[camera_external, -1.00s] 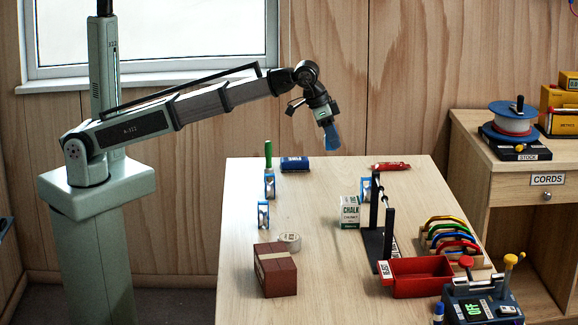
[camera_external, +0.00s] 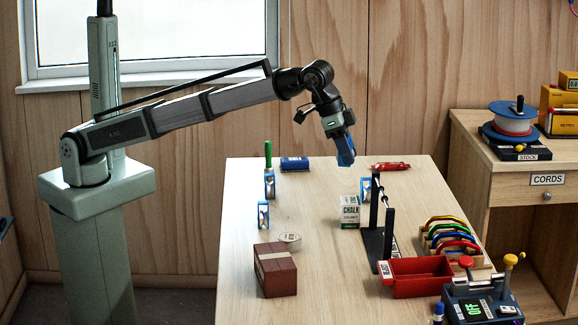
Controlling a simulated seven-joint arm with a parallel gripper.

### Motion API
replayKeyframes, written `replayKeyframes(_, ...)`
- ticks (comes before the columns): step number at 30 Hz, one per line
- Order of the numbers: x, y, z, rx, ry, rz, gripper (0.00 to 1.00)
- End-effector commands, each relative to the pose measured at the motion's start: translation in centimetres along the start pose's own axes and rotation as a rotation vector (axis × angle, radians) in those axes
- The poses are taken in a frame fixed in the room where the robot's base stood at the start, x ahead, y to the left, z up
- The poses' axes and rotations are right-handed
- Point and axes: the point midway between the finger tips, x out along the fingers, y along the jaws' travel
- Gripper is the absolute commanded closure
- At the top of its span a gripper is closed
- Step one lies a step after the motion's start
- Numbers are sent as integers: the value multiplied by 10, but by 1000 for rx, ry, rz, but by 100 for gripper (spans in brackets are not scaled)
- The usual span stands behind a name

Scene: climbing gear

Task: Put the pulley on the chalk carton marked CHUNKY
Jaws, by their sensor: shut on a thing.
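My gripper (camera_external: 338,140) is in the air above the far middle of the table, pointing down and a little right. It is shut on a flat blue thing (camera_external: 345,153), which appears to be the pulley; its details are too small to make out. The chalk carton (camera_external: 349,213), white and green, stands upright on the table, below the gripper in the picture and nearer the camera. CHALK reads on its front; the smaller word under it is hard to read. The held thing is well clear of the carton, and nothing shows on the carton's top.
A black stand (camera_external: 379,225) with a bar stands close right of the carton, with a blue-and-white item (camera_external: 366,188) behind. Similar blue items (camera_external: 264,216) (camera_external: 270,186), a brown box (camera_external: 275,270) and a tape roll (camera_external: 290,241) are left. A red bin (camera_external: 415,283) is right. Mid-table is clear.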

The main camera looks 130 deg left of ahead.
Motion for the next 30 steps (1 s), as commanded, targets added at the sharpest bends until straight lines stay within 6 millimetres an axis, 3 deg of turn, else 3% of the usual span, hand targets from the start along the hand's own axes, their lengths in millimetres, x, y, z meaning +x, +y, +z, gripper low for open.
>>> replayKeyframes(1,0,1,-13,-26,0,-10,95)
replayKeyframes(4,0,-1,-23,-99,1,-41,95)
replayKeyframes(14,4,-6,-16,-229,0,-95,95)
replayKeyframes(24,49,-6,3,-229,-1,-95,95)
replayKeyframes(30,62,-6,8,-229,0,-95,95)
